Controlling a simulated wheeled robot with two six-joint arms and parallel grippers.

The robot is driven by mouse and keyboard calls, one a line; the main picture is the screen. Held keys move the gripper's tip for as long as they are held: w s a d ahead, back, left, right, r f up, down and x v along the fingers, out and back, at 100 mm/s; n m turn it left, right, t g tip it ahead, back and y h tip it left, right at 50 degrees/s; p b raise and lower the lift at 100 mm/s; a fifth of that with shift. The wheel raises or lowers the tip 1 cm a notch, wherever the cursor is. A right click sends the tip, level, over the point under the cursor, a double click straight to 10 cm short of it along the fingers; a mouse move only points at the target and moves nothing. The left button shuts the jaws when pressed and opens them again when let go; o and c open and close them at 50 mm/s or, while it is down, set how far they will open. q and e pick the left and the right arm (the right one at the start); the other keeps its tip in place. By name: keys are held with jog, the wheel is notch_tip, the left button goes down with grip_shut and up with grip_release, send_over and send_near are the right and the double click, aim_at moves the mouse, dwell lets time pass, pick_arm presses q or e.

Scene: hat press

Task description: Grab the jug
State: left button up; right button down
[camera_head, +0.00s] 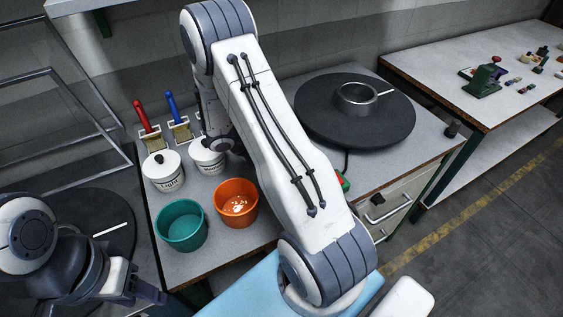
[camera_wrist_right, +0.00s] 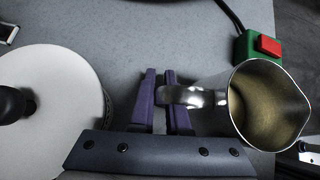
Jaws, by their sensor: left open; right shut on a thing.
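The metal jug (camera_wrist_right: 268,105) shows in the right wrist view, to the right of my right gripper, with its open mouth and hollow inside visible. My right gripper (camera_wrist_right: 162,78) is shut on the jug's handle (camera_wrist_right: 193,97), which passes between its two purple fingers. In the head view my right arm hides the jug and most of that gripper. My left gripper (camera_head: 140,289) is open and empty at the lower left of the head view, apart from the containers on the table.
White lidded pots (camera_head: 163,171) stand left of my right arm; one lid (camera_wrist_right: 50,85) is close beside the right gripper. A teal bucket (camera_head: 181,228) and orange bucket (camera_head: 236,204) stand nearer. A dark disc (camera_head: 355,122) occupies the right side. A red button (camera_wrist_right: 268,46) sits behind the jug.

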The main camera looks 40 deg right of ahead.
jog(key=shift+r, duration=0.15)
jog(key=shift+r, duration=1.7)
jog(key=s+d+r+b, duration=0.2)
jog(key=s+d+r, duration=0.3)
jog(key=s, duration=0.5)
jog(key=shift+s+r, duration=0.2)
jog(key=shift+r, duration=0.9)
